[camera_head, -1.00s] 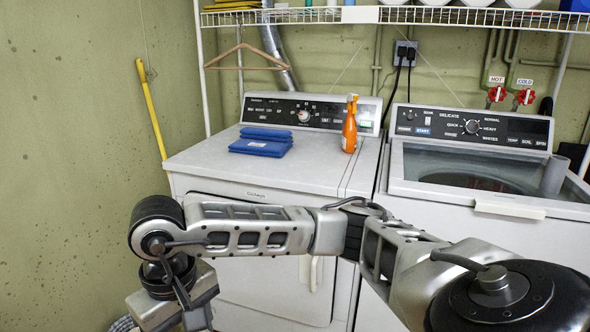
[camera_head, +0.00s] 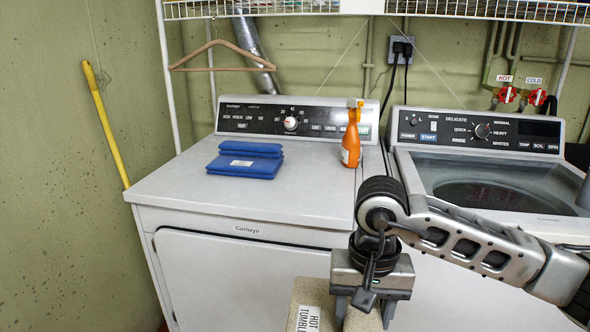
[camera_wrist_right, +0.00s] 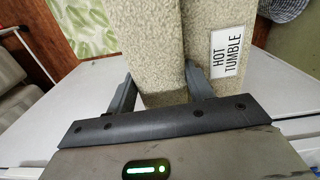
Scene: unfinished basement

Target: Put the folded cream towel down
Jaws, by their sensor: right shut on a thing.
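The folded cream towel (camera_head: 318,292) hangs at the bottom of the head view, with a white label reading HOT TUMBLE. My right gripper (camera_head: 365,312) is shut on its edge, in front of the dryer. In the right wrist view, the towel (camera_wrist_right: 142,40) shows as thick cream layers between the two fingers of my right gripper (camera_wrist_right: 165,88). The towel's lower part is cut off in the head view. My left gripper is not in view.
A white dryer (camera_head: 170,193) has a folded blue cloth (camera_head: 245,167) and an orange spray bottle (camera_head: 351,140) on top. Its front top area is bare. A washer (camera_head: 480,180) stands to the right. A wire shelf (camera_head: 430,12) and hanger (camera_head: 222,68) are above.

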